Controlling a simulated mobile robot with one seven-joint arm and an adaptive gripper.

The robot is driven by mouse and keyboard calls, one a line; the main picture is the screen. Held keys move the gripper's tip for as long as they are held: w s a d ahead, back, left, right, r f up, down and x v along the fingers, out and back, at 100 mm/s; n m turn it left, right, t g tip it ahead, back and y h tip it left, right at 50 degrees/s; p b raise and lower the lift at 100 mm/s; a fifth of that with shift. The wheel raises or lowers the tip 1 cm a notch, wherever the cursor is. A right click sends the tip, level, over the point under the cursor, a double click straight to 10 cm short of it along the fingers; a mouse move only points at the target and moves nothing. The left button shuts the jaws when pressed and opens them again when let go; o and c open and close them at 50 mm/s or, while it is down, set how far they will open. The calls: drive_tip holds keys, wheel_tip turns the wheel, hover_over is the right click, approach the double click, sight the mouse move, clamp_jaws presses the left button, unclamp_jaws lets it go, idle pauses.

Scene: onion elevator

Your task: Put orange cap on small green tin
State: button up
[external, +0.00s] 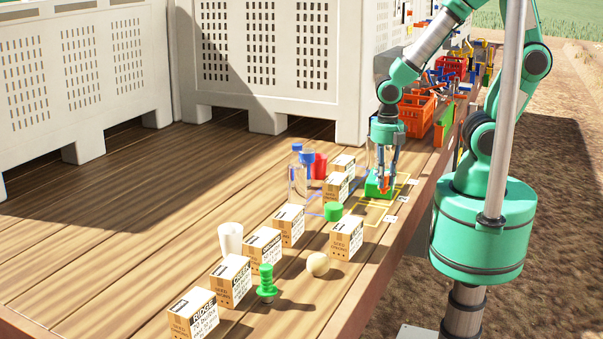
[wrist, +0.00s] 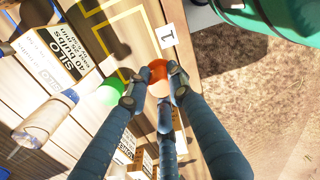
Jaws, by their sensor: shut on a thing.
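My gripper (external: 384,178) is shut on the orange cap (wrist: 158,71), which shows between the fingertips in the wrist view. In the external view the fingers point down, with the orange cap low between them. A green object (external: 371,188) is right beside and behind the fingertips there, partly covered by them; its shape is unclear. A short green tin (external: 333,211) stands further left and nearer the camera. The wrist view shows one green round thing (wrist: 110,93), partly hidden by a finger; I cannot tell which it is.
Several seed boxes (external: 346,238), a clear blue-capped bottle (external: 299,182), a red cup (external: 319,166), a white cup (external: 230,240), an onion (external: 318,264) and a green knobbed piece (external: 266,283) stand around. Yellow marked spaces lie near the right table edge. Open planks lie at left.

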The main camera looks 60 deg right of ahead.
drive_tip(key=w+a, duration=0.1)
drive_tip(key=w, duration=0.3)
drive_tip(key=w+a+f, duration=0.1)
drive_tip(key=w+a, duration=0.1)
drive_tip(key=w, duration=0.3)
drive_tip(key=w+a+p, duration=0.1)
drive_tip(key=w, duration=0.4)
drive_tip(key=shift+w+a+f, duration=0.1)
drive_tip(key=shift+a+f, duration=0.1)
drive_tip(key=shift+a, duration=0.05)
clamp_jaws()
drive_tip(key=shift+w, duration=0.1)
drive_tip(key=shift+w+a, duration=0.1)
drive_tip(key=shift+w, duration=0.1)
drive_tip(key=shift+w+f, duration=0.15)
drive_tip(key=shift+f, duration=1.65)
drive_tip(key=shift+f, duration=0.1)
drive_tip(key=o, duration=0.5)
unclamp_jaws()
drive_tip(key=o, duration=0.4)
drive_tip(key=shift+o, duration=0.2)
